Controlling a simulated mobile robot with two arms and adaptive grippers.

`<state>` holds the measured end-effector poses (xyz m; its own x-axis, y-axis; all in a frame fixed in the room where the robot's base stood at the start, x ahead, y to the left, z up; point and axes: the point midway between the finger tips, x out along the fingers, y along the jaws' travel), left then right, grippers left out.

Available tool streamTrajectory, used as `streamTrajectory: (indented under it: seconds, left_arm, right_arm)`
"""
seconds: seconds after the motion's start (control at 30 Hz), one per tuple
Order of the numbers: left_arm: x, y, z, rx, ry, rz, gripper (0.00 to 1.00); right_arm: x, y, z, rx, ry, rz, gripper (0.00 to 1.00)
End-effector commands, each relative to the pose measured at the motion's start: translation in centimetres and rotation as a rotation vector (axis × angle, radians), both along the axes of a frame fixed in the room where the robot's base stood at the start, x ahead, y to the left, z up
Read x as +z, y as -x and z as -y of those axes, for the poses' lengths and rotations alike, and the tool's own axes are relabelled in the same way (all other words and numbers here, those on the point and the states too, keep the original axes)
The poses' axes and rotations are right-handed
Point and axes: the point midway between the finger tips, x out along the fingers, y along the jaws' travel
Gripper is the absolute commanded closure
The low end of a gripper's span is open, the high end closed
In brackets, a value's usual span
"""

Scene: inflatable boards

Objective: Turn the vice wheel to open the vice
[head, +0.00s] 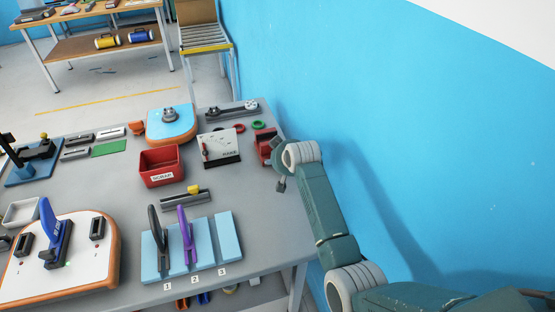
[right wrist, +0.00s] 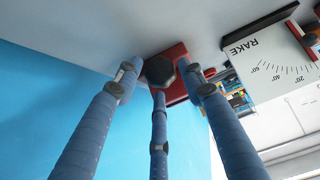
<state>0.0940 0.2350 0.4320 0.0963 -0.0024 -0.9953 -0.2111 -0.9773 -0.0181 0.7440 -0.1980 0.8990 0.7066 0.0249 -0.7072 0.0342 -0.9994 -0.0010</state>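The red vice (head: 264,146) stands at the right edge of the grey table, partly hidden behind my right arm. My right gripper (head: 281,178) is at its near side. In the right wrist view the vice's red body (right wrist: 180,92) carries a dark, many-sided wheel (right wrist: 159,70). The three blue fingers of my right gripper (right wrist: 160,82) point at this wheel and are spread around it. I cannot tell whether the fingertips touch the wheel. The vice jaws are not clear in either view. My left gripper is not in view.
A white RAKE gauge board (head: 220,147) stands just left of the vice. A red bin (head: 161,166) and a light blue slotted board (head: 190,247) with upright handles are further left and nearer. A blue wall (head: 350,100) rises close on the right.

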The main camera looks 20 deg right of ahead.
Motion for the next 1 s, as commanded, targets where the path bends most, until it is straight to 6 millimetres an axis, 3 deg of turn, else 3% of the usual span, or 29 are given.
streamTrajectory:
  seconds: [0.13, 0.43, 0.47, 0.63, 0.83, 1.0]
  left_arm:
    - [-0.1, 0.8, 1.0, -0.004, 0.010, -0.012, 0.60]
    - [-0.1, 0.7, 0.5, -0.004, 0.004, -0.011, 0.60]
    - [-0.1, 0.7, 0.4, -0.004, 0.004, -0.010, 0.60]
    - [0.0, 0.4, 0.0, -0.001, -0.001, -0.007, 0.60]
    - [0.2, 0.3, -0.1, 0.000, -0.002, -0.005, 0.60]
    - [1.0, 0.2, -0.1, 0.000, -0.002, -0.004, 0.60]
  right_arm:
    - [-0.7, -0.6, 0.0, 0.000, 0.000, 0.000, 0.60]
    - [-0.8, -0.8, 0.0, -0.001, 0.001, 0.001, 0.60]
    - [-0.8, -0.8, 0.0, -0.001, 0.001, 0.001, 0.62]
    - [-0.8, -0.8, 0.0, -0.001, 0.001, 0.001, 0.96]
    - [-0.6, -0.8, -0.1, 0.000, 0.021, 0.002, 0.96]
    - [-0.6, -0.8, -0.3, 0.001, 0.146, 0.005, 0.96]
